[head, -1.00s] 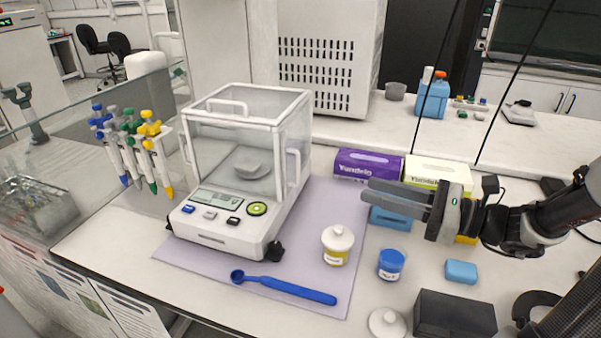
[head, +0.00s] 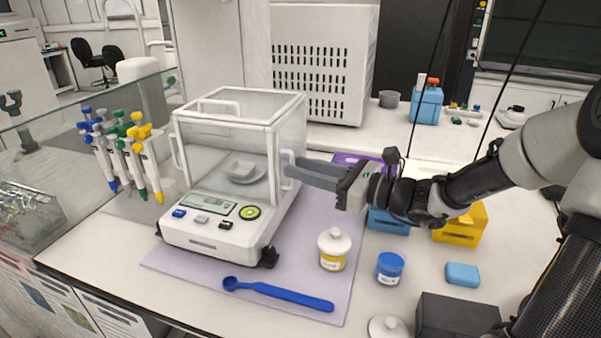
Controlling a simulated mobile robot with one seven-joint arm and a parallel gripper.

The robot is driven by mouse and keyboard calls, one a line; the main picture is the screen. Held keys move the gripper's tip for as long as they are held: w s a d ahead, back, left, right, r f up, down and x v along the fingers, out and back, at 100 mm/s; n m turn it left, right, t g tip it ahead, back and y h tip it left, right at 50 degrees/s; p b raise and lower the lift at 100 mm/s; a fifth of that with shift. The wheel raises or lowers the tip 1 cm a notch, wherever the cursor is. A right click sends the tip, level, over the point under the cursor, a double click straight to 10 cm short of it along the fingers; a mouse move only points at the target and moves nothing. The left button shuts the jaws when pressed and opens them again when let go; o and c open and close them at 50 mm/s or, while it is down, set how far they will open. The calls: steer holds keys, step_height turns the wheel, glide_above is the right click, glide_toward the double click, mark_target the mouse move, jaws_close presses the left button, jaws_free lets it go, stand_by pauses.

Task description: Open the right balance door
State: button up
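The balance (head: 225,225) stands on a lilac mat (head: 318,215), with a clear glass draft shield on top. Its right door (head: 288,150) looks closed and has a white vertical handle (head: 289,168). My gripper (head: 290,168) comes in from the right, with its fingertips at that handle. Whether the fingers are closed on the handle or only around it cannot be told from here. Inside the shield, a small white weighing dish (head: 243,170) rests on the pan. The balance also has a top handle and a left door handle (head: 178,155).
A white-lidded jar (head: 333,249), a blue jar (head: 390,267) and a blue spoon (head: 278,294) are in front of my arm. Pipettes (head: 125,150) stand left of the balance. Blue (head: 388,220) and yellow (head: 461,226) boxes sit under my arm.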

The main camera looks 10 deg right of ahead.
steer(key=shift+w+a, duration=0.35)
steer(key=shift+a, duration=0.05)
jaws_close()
stand_by(1.3)
